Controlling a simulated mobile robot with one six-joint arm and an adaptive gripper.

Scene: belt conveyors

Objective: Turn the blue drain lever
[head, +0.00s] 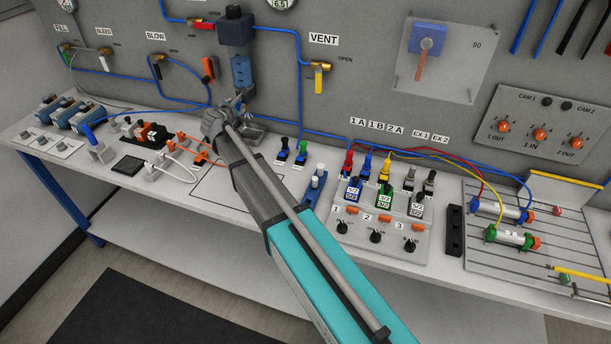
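A dark filter unit (235,28) is fixed to the grey panel at the upper middle-left, with a blue bowl (241,72) below it. My arm reaches up from the lower right. My gripper (239,100) is close below the bowl, in front of the panel. I cannot make out a separate blue drain lever; the area under the bowl is partly hidden by the gripper. Whether the gripper touches anything there, and whether its fingers are open or shut, is too small to tell.
Blue tubes run along the panel. An orange handle (209,69) is left of the bowl and a yellow vent handle (318,78) right of it. A grey tray (252,133) sits on the bench below. Valve blocks (378,212) and cylinders (502,211) fill the right.

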